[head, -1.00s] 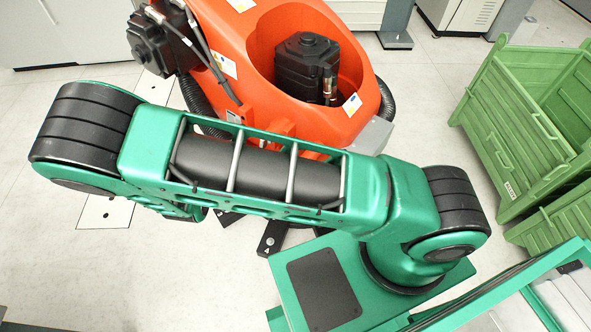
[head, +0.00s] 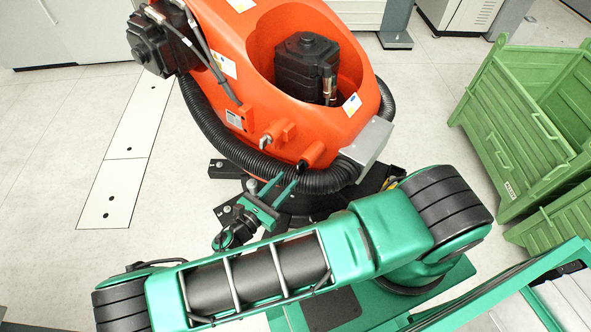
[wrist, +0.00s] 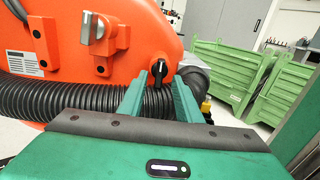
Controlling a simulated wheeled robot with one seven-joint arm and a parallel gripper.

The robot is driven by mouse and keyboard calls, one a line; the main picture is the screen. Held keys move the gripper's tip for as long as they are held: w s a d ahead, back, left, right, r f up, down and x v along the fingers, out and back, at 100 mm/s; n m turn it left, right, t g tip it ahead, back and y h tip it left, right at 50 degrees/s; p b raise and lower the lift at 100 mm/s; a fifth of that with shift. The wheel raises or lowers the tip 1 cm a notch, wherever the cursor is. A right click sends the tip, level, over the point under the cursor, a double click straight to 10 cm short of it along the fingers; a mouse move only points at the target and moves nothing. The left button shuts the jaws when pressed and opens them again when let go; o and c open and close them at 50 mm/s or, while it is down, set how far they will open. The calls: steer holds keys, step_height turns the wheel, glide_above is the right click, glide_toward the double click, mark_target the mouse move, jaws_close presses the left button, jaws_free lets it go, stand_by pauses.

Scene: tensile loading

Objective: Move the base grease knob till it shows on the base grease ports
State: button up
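A small black knob (head: 302,165) sits low on the orange robot's base housing, and it also shows in the wrist view (wrist: 159,70). A silver knob (head: 265,141) sits on an orange block to its left, and it shows larger in the wrist view (wrist: 93,27). No label naming either knob can be read. My gripper (head: 289,179) is open and empty, with its green fingers pointing at the black knob. In the wrist view the black knob appears between and just beyond the fingertips (wrist: 157,84), apparently not held. Grease port markings cannot be made out.
A thick black corrugated hose (head: 225,140) loops around the orange base (head: 225,62), passing close under the knobs. A grey box (head: 368,140) is to the right. Green crates (head: 520,150) stand at the right. Floor at the left is clear.

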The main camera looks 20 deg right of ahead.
mark_target(298, 169)
steer(key=shift+x, duration=3.2)
steer(key=shift+d, duration=0.1)
jaws_close()
